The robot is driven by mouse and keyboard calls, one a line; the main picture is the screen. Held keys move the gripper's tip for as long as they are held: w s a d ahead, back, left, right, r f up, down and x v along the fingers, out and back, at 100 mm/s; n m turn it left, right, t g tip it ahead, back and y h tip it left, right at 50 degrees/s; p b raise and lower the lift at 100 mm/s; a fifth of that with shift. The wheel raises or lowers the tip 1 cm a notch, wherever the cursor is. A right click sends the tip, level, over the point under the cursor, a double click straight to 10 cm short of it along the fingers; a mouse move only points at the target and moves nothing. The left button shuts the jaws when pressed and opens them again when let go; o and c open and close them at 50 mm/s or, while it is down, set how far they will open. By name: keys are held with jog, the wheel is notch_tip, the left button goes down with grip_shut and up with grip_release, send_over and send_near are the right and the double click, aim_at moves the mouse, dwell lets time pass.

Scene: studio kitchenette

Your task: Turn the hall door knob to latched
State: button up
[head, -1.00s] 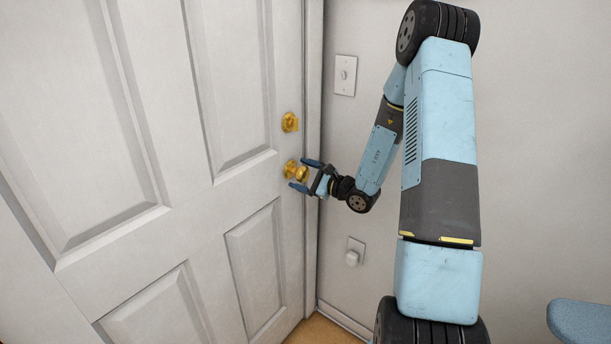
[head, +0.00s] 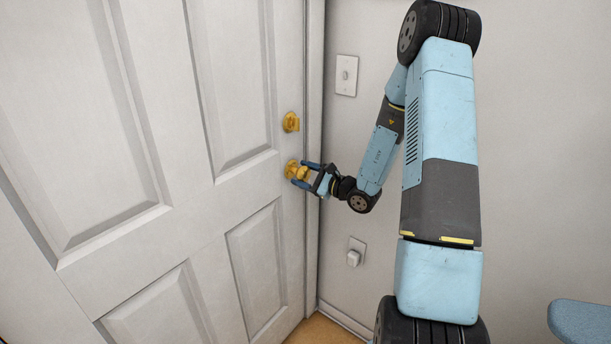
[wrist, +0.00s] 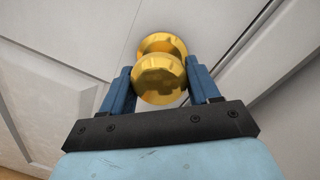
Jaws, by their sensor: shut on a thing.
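The hall door (head: 135,130) is white and panelled and looks closed against its frame. Its brass knob (head: 293,170) is round, near the door's right edge. It also shows large in the wrist view (wrist: 158,80), with its rose behind it. My gripper (head: 304,173) reaches in from the right, with one blue finger above the knob and one below. In the wrist view my gripper (wrist: 160,88) has a finger on each side of the knob, shut on it. The knob's contact sides are partly hidden by the fingers.
A brass deadbolt (head: 291,122) sits above the knob. A light switch (head: 346,75) and a lower wall plate with a white plug (head: 353,258) are on the wall at right. A blue padded seat (head: 582,322) stands at the lower right.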

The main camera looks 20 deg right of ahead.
jog(key=m, duration=0.5)
jog(key=shift+m+t, duration=0.3)
jog(key=shift+m, duration=1.9)
jog(key=shift+d, duration=0.1)
jog(key=o, duration=0.7)
jog(key=shift+f, duration=0.1)
jog(key=shift+o, duration=1.3)
jog(key=v, duration=1.3)
jog(key=shift+s+d+f, duration=0.15)
jog(key=shift+s+d, duration=0.05)
jog(key=shift+s, duration=0.15)
